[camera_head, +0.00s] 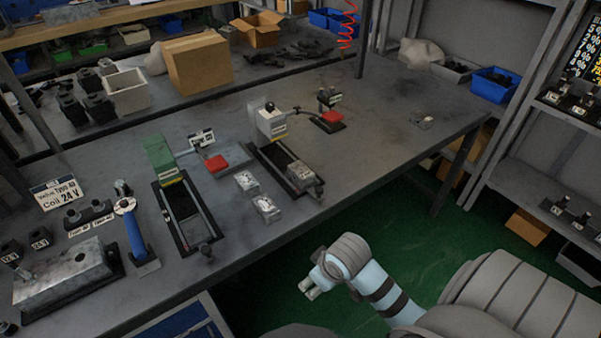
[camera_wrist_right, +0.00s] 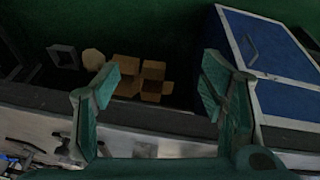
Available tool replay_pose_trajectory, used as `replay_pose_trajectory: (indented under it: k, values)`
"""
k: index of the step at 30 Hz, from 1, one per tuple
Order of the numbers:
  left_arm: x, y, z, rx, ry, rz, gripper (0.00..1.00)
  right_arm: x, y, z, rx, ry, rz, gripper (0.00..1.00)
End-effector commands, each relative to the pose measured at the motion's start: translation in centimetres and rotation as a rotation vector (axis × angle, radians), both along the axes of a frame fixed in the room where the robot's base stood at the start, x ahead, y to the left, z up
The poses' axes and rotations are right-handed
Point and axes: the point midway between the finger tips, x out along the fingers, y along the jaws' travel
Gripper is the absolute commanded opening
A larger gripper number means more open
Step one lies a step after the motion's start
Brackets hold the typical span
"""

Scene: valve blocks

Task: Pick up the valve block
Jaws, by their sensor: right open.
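Two small silver blocks, which look like valve blocks, lie on the grey workbench (camera_head: 345,150) in the head view. One block (camera_head: 246,183) is a little farther back, and the other block (camera_head: 266,208) is nearer the front edge. A similar metal block (camera_head: 300,175) sits at the front end of a black rail fixture. My right gripper (camera_head: 308,288) is off the bench's front edge, over the green floor, apart from the blocks. In the right wrist view my right gripper (camera_wrist_right: 160,88) is open, with nothing between its fingers. My left gripper is not in view.
A green-topped fixture (camera_head: 160,155) and a white-topped fixture (camera_head: 270,122) stand on the bench. A blue-handled tool (camera_head: 135,235) and a large metal block (camera_head: 65,275) are at left. The wrist view shows cardboard boxes (camera_wrist_right: 143,78) and a blue cabinet (camera_wrist_right: 270,60).

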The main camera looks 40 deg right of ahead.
Motion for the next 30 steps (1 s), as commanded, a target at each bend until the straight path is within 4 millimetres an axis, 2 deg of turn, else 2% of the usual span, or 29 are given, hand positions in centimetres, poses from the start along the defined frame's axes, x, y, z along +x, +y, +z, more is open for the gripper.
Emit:
replay_pose_trajectory:
  k: [1, 5, 8, 9, 12, 15, 17, 20, 24, 27, 30]
  values:
    - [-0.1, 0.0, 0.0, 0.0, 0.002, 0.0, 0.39, 2.2, -0.9, 0.7, -0.006, -0.008, 0.004, 0.65]
    - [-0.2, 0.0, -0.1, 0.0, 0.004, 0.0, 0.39, 7.9, -3.9, 3.2, -0.01, -0.01, -0.006, 0.65]
    - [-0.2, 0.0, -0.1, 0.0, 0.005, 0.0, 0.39, 12.3, -6.8, 6.6, 0.0, -0.019, -0.035, 0.65]
    - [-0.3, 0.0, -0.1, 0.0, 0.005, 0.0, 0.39, 13.8, -8.0, 8.4, 0.008, -0.023, -0.051, 0.65]
    - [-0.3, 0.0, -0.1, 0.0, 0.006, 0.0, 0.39, 17.0, -11.0, 13.1, 0.042, -0.041, -0.096, 0.65]
    - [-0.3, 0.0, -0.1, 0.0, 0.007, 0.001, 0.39, 18.8, -13.3, 17.3, 0.084, -0.061, -0.135, 0.65]
    - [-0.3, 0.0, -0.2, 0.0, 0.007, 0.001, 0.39, 19.3, -14.0, 18.3, 0.101, -0.067, -0.147, 0.65]
    - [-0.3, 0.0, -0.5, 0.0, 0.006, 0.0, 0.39, 20.1, -14.1, 17.1, 0.112, -0.067, -0.15, 0.65]
    - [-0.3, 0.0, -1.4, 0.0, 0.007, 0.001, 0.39, 21.6, -14.1, 13.4, 0.111, -0.067, -0.15, 0.65]
    - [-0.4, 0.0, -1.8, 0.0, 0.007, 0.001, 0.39, 22.5, -14.2, 11.4, 0.11, -0.068, -0.149, 0.65]
    - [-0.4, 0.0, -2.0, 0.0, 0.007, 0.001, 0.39, 22.9, -14.2, 10.3, 0.109, -0.069, -0.148, 0.65]
